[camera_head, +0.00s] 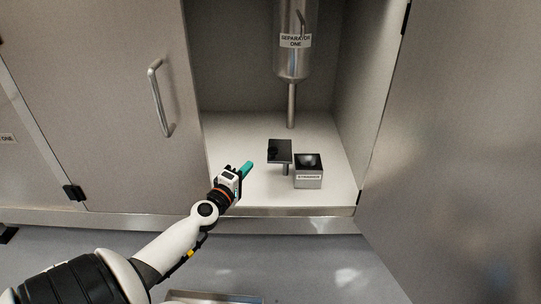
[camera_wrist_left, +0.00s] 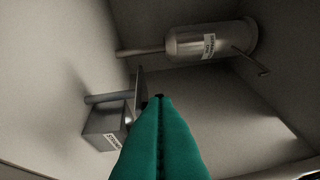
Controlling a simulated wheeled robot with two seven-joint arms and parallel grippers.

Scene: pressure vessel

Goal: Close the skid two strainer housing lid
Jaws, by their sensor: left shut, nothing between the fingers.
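The strainer housing (camera_head: 309,177) is a small grey box with a label on its front, standing on the white cabinet floor; its top shows a dark hollow. A flat dark lid (camera_head: 284,147) stands open to the left of the box, above a short post. In the left wrist view the housing (camera_wrist_left: 103,133) is at the left, and the lid (camera_wrist_left: 138,88) shows nearly edge-on just beyond my fingertips. My left gripper (camera_head: 249,166), with teal fingers, is shut and empty, to the left of the lid and apart from it. My right gripper is not in view.
The open cabinet door (camera_head: 110,100) with a handle is at the left; another large panel (camera_head: 460,130) is at the right. The cabinet floor's front is clear.

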